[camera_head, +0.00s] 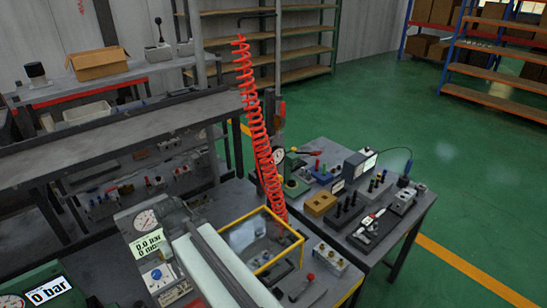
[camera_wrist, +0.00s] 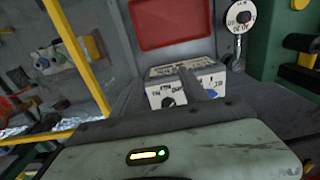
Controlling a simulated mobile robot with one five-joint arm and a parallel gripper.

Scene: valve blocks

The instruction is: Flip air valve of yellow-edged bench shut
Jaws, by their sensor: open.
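The yellow-edged frame (camera_head: 300,240) stands on the bench in the lower middle of the head view; a yellow bar (camera_wrist: 78,58) shows at the left of the wrist view. My gripper (camera_wrist: 190,84) is open, with a grey finger in front of a pale labelled block (camera_wrist: 160,92). That block has a black knob (camera_wrist: 168,102) and a blue part (camera_wrist: 212,94). I cannot tell whether the finger touches the block. In the head view my pale arm runs down beside the frame, and my fingertips cannot be made out. I cannot tell which part is the air valve, or its position.
A red coiled hose (camera_head: 258,125) hangs behind the frame. A small block with knobs (camera_head: 330,257) and a red-tipped lever (camera_head: 310,277) sit right of it. A round dial (camera_wrist: 240,14) stands beyond the pale block. Green floor (camera_head: 470,190) is clear at right.

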